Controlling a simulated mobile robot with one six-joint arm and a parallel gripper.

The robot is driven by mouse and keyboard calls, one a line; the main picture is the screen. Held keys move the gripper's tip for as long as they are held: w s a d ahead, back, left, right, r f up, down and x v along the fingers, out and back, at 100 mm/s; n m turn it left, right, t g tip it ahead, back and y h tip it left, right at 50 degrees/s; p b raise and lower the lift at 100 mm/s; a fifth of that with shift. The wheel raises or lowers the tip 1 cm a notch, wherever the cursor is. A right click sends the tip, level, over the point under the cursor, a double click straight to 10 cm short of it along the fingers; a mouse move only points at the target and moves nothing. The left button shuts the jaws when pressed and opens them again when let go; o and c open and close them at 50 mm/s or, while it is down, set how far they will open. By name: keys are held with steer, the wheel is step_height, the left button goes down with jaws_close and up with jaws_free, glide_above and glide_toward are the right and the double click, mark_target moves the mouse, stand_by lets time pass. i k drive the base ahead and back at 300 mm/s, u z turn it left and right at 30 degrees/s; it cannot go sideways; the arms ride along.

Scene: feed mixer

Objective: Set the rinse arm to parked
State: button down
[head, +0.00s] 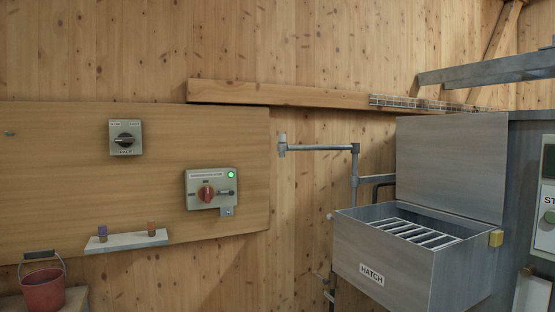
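The rinse arm (320,148) is a grey horizontal pipe on an upright pipe (355,180) at the left of the steel mixer. It points left, and its short nozzle (282,145) hangs in front of the wooden wall near the panel's right edge. It is clear of the opening of the hatch box (372,272). I cannot read any parked mark on it. My gripper is not in view.
The hatch lid (450,165) stands upright behind the grated opening. A wooden panel (60,190) carries a black rotary switch (125,139) and a red-knobbed switch box (206,193) with a lit green lamp. A small shelf (125,241) and red bucket (42,290) are lower left.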

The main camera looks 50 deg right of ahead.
mark_target(355, 148)
steer(key=z, duration=0.2)
steer(key=i, duration=1)
steer(key=z, duration=0.5)
